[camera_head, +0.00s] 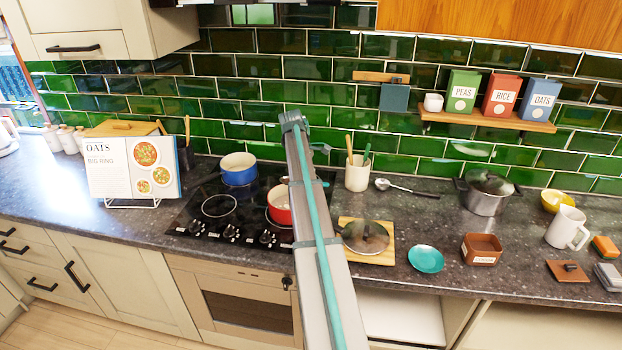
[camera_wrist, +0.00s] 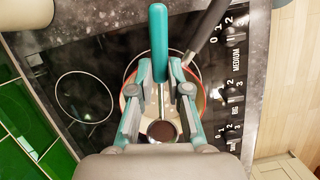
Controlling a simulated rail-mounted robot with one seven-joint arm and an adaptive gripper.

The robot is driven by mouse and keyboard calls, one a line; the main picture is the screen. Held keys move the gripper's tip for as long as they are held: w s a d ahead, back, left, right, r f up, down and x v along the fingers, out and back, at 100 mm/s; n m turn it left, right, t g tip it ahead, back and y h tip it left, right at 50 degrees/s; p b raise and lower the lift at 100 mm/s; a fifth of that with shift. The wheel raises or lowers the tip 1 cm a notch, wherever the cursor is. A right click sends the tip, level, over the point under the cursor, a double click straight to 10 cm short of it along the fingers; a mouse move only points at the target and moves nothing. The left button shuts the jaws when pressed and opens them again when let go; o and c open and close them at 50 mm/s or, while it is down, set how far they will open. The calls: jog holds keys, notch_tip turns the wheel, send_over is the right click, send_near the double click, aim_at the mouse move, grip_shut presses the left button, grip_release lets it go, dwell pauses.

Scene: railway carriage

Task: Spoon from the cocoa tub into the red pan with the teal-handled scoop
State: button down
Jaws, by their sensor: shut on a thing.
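In the wrist view my gripper (camera_wrist: 160,88) is shut on the teal-handled scoop (camera_wrist: 158,45). The scoop's round bowl (camera_wrist: 162,132) shows dark brown inside, which looks like cocoa. The scoop and gripper are over the red pan (camera_wrist: 201,98), whose rim shows around the fingers; their height above it is hard to judge. In the head view the red pan (camera_head: 279,210) stands on the hob, partly behind my arm, which hides the gripper and scoop. The brown cocoa tub (camera_head: 481,251) stands open on the counter to the right.
A blue pot (camera_head: 238,169) stands behind the red pan on the black hob (camera_head: 205,222). A pan lid on a board (camera_head: 365,237), a teal dish (camera_head: 427,259) and a utensil crock (camera_head: 357,174) are right of my arm. A dark handle (camera_wrist: 207,28) juts from the red pan.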

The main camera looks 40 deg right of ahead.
notch_tip(320, 180, down, 2)
jog(key=shift+f+b, duration=0.1)
jog(key=shift+b, duration=0.2)
jog(key=shift+s+a+f+h+b, duration=0.1)
jog(key=shift+s+a+h+b, duration=0.1)
jog(key=shift+h+b, duration=0.35)
jog(key=t+h+b, duration=0.1)
jog(key=h+b, duration=0.1)
jog(key=b, duration=0.2)
jog(key=t+h+b, duration=0.2)
jog(key=h+b, duration=0.1)
jog(key=b, duration=0.1)
jog(key=a+t+h+b, duration=0.1)
jog(key=h+b, duration=0.2)
jog(key=b, duration=0.1)
jog(key=shift+s+f+t+b, duration=0.2)
jog(key=shift+f+t+b, duration=0.1)
jog(key=shift+t+b, duration=0.1)
jog(key=shift+h+b, duration=0.25)
jog(key=shift+b, duration=0.1)
jog(key=t+h+b, duration=0.1)
jog(key=b, duration=0.3)
jog(key=h+b, duration=0.2)
jog(key=b, duration=0.2)
jog(key=shift+s+a+f+t, duration=0.1)
jog(key=shift+f+t, duration=0.15)
jog(key=shift+t, duration=0.15)
